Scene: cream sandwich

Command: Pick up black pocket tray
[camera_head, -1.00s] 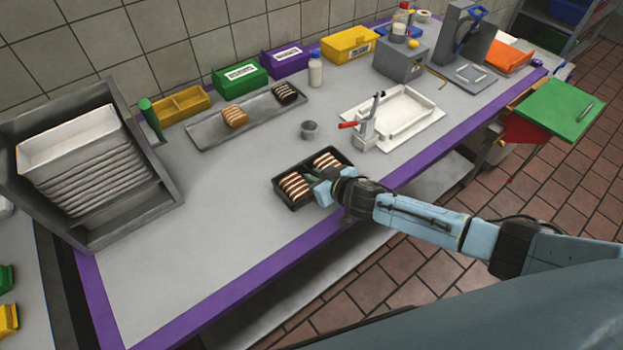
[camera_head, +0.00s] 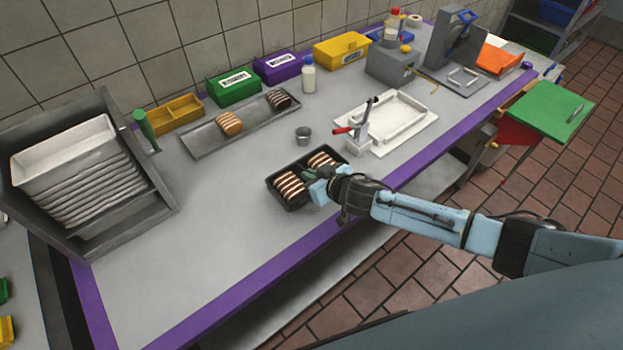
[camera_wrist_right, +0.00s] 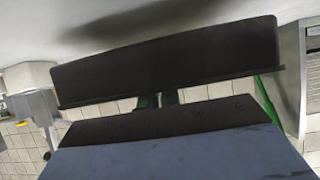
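The black pocket tray (camera_head: 289,205) is near the front edge of the counter in the head view, with striped cream sandwiches (camera_head: 290,186) in its pockets. My right gripper (camera_head: 312,177) reaches it from the right and appears shut on the near side of the tray; the pale blue hand partly hides that side. In the right wrist view the tray's dark wall (camera_wrist_right: 165,60) spans the picture, with a shadow on the counter beyond it, and green fingertip parts show just below its rim. The tray looks level and slightly raised. My left gripper is not in view.
A small metal cup (camera_head: 303,135) stands behind the tray. A red-handled press (camera_head: 361,132) and a white tray (camera_head: 430,123) are to its right. A long metal tray (camera_head: 205,145) with sandwiches lies further back.

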